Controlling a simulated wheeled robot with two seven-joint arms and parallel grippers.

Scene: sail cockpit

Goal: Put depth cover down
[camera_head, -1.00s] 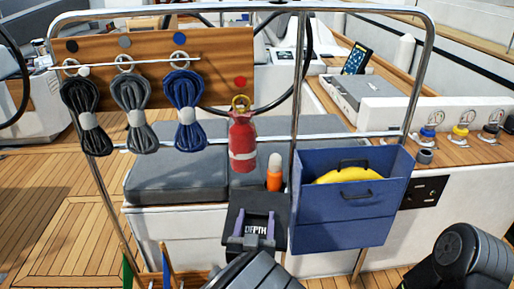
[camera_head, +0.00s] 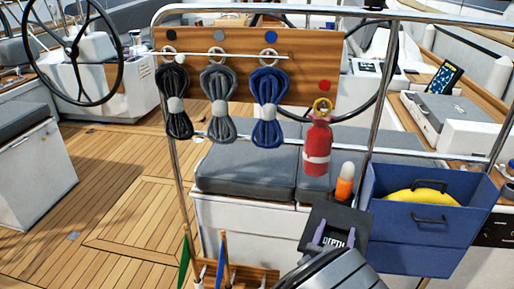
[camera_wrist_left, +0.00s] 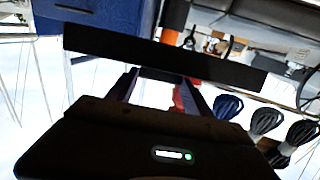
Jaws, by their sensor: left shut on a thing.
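The depth cover (camera_head: 349,216) is a dark, flat piece with pale DEPTH lettering, low in the head view. My left gripper (camera_head: 335,232) is shut on it and holds it up in front of the seat, left of the blue bin. In the left wrist view the cover (camera_wrist_left: 165,57) shows edge-on as a dark bar across the fingers of my left gripper (camera_wrist_left: 163,77). What lies directly below the cover is hidden by it and my arm. My right gripper is out of view.
A blue bin (camera_head: 410,238) with a yellow item (camera_head: 414,197) is right of the cover. A red extinguisher (camera_head: 317,148) and orange flask (camera_head: 345,183) are behind. Coiled ropes (camera_head: 268,108) hang from a rail. Small flags (camera_head: 184,262) stand lower left. Open deck (camera_head: 110,190) lies left.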

